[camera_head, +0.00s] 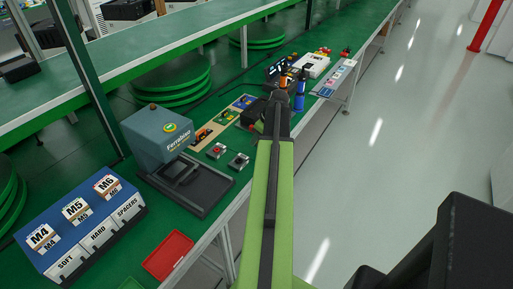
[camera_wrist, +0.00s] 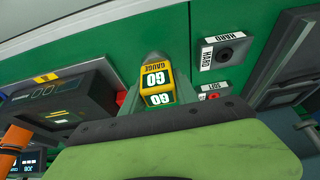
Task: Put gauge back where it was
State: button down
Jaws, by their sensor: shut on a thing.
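The gauge (camera_wrist: 157,87) is a yellow and black block with white-on-green "GO" labels. In the wrist view it is at the middle, in front of my gripper (camera_wrist: 156,98), which is shut on it. Green worktop shows beyond it. In the head view my arm reaches over the worktop's front edge, with my gripper (camera_head: 274,108) near the middle of the line. The gauge cannot be made out there. A beige board (camera_head: 213,130) with coloured inserts lies left of my gripper. Contact between the gauge and the worktop cannot be told.
Two button boxes (camera_head: 238,161) stand left of my arm; the wrist view shows one labelled HARD (camera_wrist: 222,52). A grey-blue press (camera_head: 155,139) stands further left. Blue (camera_head: 300,92) and orange upright tools stand close by my gripper. A red tray (camera_head: 168,255) is nearer. The aisle is clear.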

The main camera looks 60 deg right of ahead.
notch_tip(320, 180, down, 4)
jog(key=b, duration=0.3)
jog(key=shift+f+b, duration=0.1)
jog(key=shift+b, duration=0.2)
jog(key=shift+r, duration=0.25)
jog(key=shift+f, duration=0.25)
jog(key=c, duration=0.9)
grip_release()
jog(key=shift+r, duration=0.1)
jog(key=shift+r, duration=0.1)
jog(key=p+v, duration=1.1)
jog(key=v, duration=0.1)
jog(key=shift+r+p, duration=0.1)
jog(key=shift+p, duration=0.2)
